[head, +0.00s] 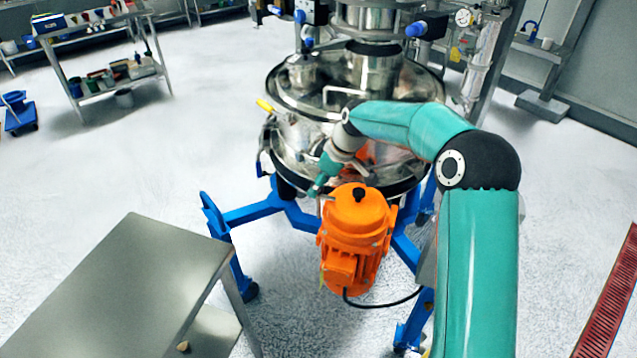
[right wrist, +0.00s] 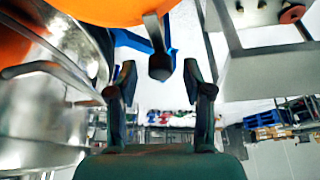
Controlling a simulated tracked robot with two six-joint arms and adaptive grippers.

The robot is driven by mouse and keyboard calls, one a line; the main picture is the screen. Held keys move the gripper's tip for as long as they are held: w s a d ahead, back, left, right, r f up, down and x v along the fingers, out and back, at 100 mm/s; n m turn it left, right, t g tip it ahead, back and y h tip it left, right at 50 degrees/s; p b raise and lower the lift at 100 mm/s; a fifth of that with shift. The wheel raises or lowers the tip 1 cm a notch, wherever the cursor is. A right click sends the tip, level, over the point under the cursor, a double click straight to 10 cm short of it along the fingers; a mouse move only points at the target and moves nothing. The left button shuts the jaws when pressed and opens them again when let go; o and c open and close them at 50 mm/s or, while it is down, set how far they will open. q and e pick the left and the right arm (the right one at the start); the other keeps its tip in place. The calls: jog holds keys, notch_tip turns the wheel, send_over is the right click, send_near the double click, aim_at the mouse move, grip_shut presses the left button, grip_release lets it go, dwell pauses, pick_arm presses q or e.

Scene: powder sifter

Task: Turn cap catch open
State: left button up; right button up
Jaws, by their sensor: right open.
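The powder sifter (head: 285,135) is a round, shiny metal vessel on a blue frame. An orange motor (head: 357,235) with a black knob on top stands at its front. My right gripper (head: 320,186) is at the vessel's front rim, just left of the motor. In the right wrist view my right gripper (right wrist: 158,82) is open, its two dark fingers apart. A metal lever with a dark end (right wrist: 158,66), which looks like the cap catch, lies between or just beyond the fingertips, beside an orange part. I see no grip on it; contact is unclear. My left gripper is not in view.
A grey metal table (head: 120,285) stands at the front left. A black cable (head: 380,303) runs from the motor. Shelves with goods (head: 115,80) stand far back left. Open floor lies left of the sifter.

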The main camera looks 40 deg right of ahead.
jog(key=shift+f, duration=0.25)
